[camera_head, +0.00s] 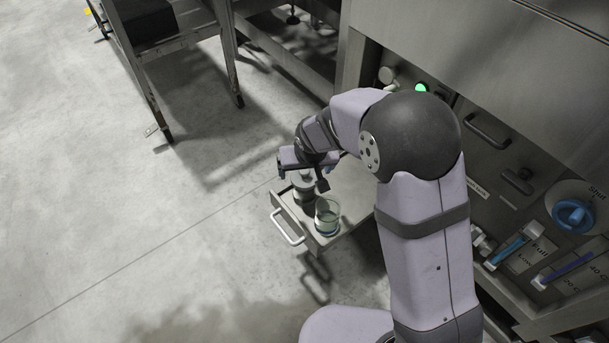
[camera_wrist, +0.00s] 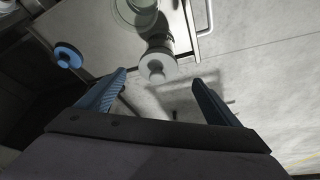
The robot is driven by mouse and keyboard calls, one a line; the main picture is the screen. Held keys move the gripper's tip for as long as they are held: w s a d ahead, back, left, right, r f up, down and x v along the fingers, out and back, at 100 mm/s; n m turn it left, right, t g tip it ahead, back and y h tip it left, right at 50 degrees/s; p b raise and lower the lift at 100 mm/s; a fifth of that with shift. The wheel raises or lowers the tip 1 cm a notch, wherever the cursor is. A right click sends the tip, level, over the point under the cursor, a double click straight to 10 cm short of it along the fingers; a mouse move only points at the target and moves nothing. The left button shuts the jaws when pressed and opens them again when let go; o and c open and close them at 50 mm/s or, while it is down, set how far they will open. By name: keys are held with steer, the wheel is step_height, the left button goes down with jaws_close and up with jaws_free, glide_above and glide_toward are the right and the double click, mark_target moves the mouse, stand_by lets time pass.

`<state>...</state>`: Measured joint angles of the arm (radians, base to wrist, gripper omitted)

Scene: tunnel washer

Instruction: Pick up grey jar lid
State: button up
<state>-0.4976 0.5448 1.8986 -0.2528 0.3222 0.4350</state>
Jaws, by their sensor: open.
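The grey jar lid (camera_wrist: 156,68) is a round disc with a small centre knob. In the wrist view it sits on top of a jar and lies between and just beyond the fingertips, not touched by them. My gripper (camera_wrist: 159,79) is open and empty, its two blue fingers spread on either side. In the head view my gripper (camera_head: 320,180) is over the pulled-out drawer (camera_head: 349,205), above the lidded jar (camera_head: 303,186), whose top it partly covers.
An open glass jar (camera_head: 327,217) stands close beside the lidded jar. A blue round lid (camera_wrist: 67,56) lies at the left in the wrist view. The drawer's handle (camera_head: 289,230) sticks out in front. A panel with knobs and levers is at the right.

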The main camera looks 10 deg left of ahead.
mark_target(305, 175)
steer(key=shift+b+x, duration=1.2)
steer(key=shift+x, duration=2)
steer(key=shift+w+d, duration=0.1)
steer(key=shift+d, duration=0.05)
steer(key=c, duration=1.2)
steer(key=shift+r, duration=0.1)
step_height(305, 175, up, 10)
steer(key=p, duration=0.4)
steer(key=shift+p, duration=1)
